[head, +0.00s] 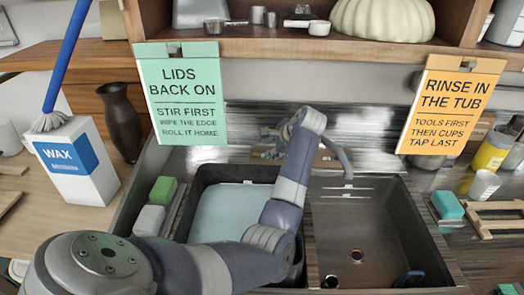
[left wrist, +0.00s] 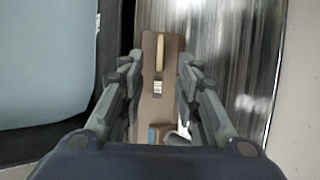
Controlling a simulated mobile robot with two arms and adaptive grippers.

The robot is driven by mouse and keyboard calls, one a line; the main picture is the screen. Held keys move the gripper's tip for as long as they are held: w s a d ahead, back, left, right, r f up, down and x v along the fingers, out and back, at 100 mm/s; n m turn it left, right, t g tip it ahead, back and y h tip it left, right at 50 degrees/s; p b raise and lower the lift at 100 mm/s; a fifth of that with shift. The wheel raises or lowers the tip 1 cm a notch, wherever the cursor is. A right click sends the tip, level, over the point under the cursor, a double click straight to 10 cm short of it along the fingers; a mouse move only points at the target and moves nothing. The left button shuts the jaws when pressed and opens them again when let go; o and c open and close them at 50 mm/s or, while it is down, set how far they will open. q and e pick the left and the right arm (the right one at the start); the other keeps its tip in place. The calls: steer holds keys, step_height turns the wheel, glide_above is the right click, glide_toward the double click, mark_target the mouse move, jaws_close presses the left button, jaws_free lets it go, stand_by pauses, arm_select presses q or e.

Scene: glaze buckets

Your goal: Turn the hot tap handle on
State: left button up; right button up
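My left gripper (head: 272,140) is at the back of the sink, beside the tap's grey spout (head: 340,153). In the left wrist view, its two fingers (left wrist: 158,72) are apart, with nothing gripped between them. Below and between them is the brown tap base (left wrist: 150,108), with a pale bar-shaped part (left wrist: 160,52) that looks like a tap handle. A small blue part (left wrist: 154,134) shows near the palm, partly hidden. I cannot tell which handle is the hot one. In the head view my left arm and gripper hide much of the tap. My right gripper is not in view.
The left basin (head: 205,172) holds a pale blue surface; the right basin (head: 390,205) looks mostly empty. A green hanging sign (head: 180,95) and an orange one (head: 450,105) flank the tap. A wax box (head: 75,160) with a brush stands at left.

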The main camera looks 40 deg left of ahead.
mark_target(260, 154)
arm_select(q)
steer(key=x, duration=0.5)
steer(key=shift+p, duration=0.35)
steer(key=x, duration=0.3)
steer(key=shift+f, duration=0.1)
steer(key=shift+a+f, duration=0.1)
steer(key=shift+a, duration=0.1)
steer(key=shift+w+a+f, duration=0.1)
steer(key=shift+a+f, duration=0.05)
steer(key=shift+f, duration=0.1)
steer(key=shift+c, duration=0.8)
steer(key=c, duration=0.4)
jaws_close()
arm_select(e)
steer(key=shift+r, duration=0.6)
